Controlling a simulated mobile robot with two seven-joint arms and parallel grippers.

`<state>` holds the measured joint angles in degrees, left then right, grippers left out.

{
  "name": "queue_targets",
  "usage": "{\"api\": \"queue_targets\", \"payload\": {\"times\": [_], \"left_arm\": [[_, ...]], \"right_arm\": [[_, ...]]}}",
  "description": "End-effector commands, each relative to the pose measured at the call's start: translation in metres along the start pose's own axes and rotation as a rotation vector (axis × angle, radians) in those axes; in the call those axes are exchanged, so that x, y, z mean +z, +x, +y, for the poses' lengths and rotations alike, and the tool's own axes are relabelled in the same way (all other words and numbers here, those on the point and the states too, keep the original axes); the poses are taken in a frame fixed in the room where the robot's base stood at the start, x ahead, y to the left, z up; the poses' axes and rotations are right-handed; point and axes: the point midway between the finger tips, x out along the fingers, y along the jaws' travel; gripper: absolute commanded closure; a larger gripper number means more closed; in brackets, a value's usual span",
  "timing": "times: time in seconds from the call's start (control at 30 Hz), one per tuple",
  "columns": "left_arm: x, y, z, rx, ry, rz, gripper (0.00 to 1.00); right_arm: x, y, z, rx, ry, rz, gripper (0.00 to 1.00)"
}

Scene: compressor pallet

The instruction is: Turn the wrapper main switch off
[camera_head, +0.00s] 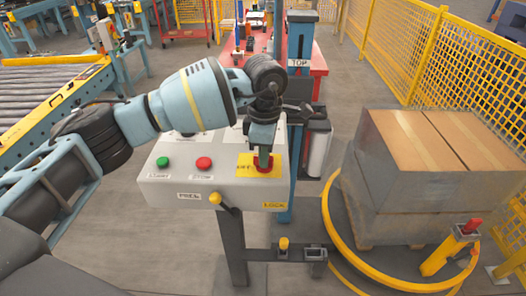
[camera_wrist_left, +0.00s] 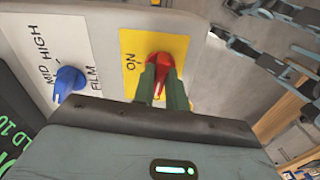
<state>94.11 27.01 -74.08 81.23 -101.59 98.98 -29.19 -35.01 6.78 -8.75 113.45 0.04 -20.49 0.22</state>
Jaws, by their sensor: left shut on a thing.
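The wrapper main switch is a red rotary knob (camera_head: 264,168) on a yellow plate (camera_head: 243,168) at the right of the grey control panel (camera_head: 175,192). My left gripper (camera_head: 263,157) reaches down onto it from above. In the left wrist view the red knob (camera_wrist_left: 158,68) sits between the two greenish fingers (camera_wrist_left: 163,92), which are shut on it. The word ON is readable on the yellow plate (camera_wrist_left: 132,42) beside the knob. The fingers hide part of the knob and the plate, so its exact setting is unclear. My right gripper is not in view.
A blue FILM knob (camera_wrist_left: 69,80) is close to my gripper. A wrapped pallet load (camera_head: 425,170) stands right, by a yellow ring (camera_head: 335,240).

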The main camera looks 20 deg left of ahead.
Motion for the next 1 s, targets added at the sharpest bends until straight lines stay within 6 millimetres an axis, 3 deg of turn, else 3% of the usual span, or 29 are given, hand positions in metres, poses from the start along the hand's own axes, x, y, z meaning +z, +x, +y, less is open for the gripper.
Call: {"api": "queue_targets", "payload": {"times": [0.27, 0.83, 0.87, 1.0], "left_arm": [[0.0002, -0.0016, 0.0000, 0.002, -0.110, 0.000, 1.00], [0.0000, 0.0001, 0.0002, 0.001, -0.143, 0.000, 1.00], [0.0000, 0.0001, 0.0002, 0.001, -0.143, 0.000, 0.85], [0.0000, 0.0001, 0.0002, 0.000, -0.142, 0.000, 0.67]], "right_arm": [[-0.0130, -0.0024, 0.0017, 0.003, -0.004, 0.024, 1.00], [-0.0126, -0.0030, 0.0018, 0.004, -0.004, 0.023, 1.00], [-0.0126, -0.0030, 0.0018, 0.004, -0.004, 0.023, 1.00], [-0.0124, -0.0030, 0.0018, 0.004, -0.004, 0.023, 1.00]]}}
